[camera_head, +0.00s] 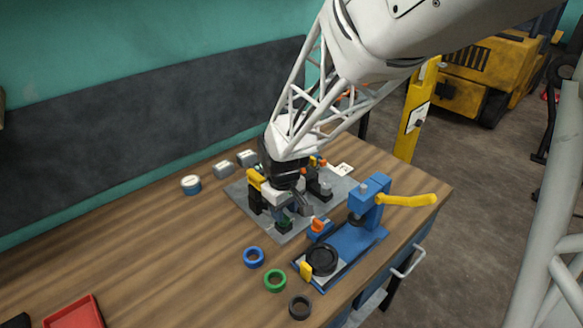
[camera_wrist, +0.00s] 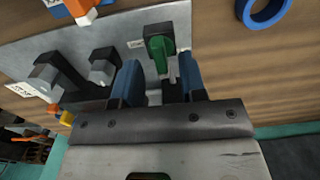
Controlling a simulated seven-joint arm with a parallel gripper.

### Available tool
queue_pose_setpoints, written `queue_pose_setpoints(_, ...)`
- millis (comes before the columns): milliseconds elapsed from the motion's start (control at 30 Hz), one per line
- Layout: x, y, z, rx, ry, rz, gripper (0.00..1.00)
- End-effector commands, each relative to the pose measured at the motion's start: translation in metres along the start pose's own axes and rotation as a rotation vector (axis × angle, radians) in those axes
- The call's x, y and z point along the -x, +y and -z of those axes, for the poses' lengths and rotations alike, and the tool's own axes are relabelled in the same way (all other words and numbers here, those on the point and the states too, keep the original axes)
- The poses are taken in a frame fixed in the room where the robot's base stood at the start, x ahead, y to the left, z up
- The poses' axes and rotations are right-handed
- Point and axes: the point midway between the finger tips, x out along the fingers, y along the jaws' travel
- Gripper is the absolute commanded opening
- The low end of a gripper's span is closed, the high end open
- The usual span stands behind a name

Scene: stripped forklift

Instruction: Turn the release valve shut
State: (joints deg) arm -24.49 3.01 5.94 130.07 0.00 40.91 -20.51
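My gripper (camera_head: 290,205) is over the grey plate (camera_head: 240,195), pointing down. In the wrist view its two blue fingertips (camera_wrist: 160,82) are apart, one on either side of a grey pin. A green knob (camera_wrist: 158,52) on a black block lies just beyond the fingertips; I cannot tell whether they touch it. The green knob also shows in the head view (camera_head: 284,219). An orange knob (camera_head: 318,225) sits on a blue block beside the plate, partly visible in the wrist view (camera_wrist: 86,14). Which knob is the release valve is not clear.
A blue press (camera_head: 356,236) with a yellow lever (camera_head: 410,200) and a black cup (camera_head: 321,260) stands right of the plate. Blue (camera_head: 253,257), green (camera_head: 275,281) and black (camera_head: 299,307) rings lie in front. A red tray (camera_head: 73,313) is at front left.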

Motion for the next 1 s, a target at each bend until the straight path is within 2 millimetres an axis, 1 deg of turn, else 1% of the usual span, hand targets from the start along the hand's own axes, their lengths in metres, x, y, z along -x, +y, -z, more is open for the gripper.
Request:
queue_pose_setpoints(100, -0.011, 0.000, -0.001, 0.000, -0.003, 0.001, 0.38)
queue_pose_setpoints(200, -0.015, 0.000, -0.001, 0.000, -0.001, 0.000, 0.38)
queue_pose_setpoints(567, -0.018, 0.000, 0.000, 0.000, -0.001, 0.000, 0.38)
queue_pose_setpoints(600, -0.018, 0.000, 0.000, 0.000, -0.001, 0.000, 0.35)
queue_pose_setpoints(667, -0.018, 0.000, 0.000, 0.000, -0.001, 0.000, 0.26)
queue_pose_setpoints(833, -0.018, 0.000, 0.000, 0.000, -0.001, 0.000, 0.00)
queue_pose_setpoints(1000, -0.018, 0.000, 0.000, -0.001, -0.001, 0.000, 0.00)
